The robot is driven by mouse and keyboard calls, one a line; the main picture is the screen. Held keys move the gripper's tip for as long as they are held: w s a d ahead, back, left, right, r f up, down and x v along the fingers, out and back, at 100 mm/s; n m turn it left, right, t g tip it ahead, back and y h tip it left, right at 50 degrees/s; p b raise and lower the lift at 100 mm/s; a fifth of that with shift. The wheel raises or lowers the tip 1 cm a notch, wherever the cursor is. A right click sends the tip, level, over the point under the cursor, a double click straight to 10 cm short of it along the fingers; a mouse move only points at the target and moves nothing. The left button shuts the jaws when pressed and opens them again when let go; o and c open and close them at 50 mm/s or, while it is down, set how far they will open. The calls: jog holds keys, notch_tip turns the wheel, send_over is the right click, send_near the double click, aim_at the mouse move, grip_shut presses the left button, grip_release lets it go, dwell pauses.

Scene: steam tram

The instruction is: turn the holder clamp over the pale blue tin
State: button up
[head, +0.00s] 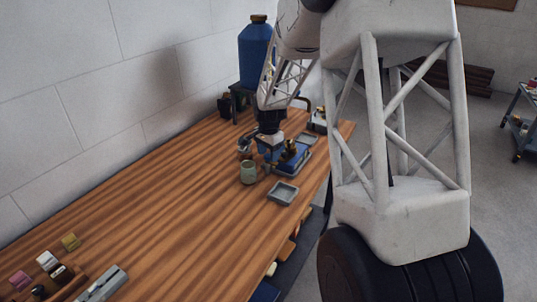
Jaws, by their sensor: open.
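My gripper (270,140) hangs from my arm over the far part of the wooden bench, just above or beside a small blue device (292,158) with dark and brass parts on top. Its fingers are small here and partly merge with the device; I see nothing held between them. The holder clamp is probably among those brass and dark parts (290,147), but I cannot make out its angle. I cannot pick out the pale blue tin for sure; a shallow grey-blue square dish (283,194) lies in front of the device, and another pale dish (307,139) lies behind it.
A green cup (248,173) and a grey mug (244,147) stand left of the device. A large blue bottle (256,54) stands on a dark stand at the back. The bench middle (170,205) is clear.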

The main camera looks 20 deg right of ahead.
jog(key=shift+f, duration=0.35)
jog(key=c, duration=0.9)
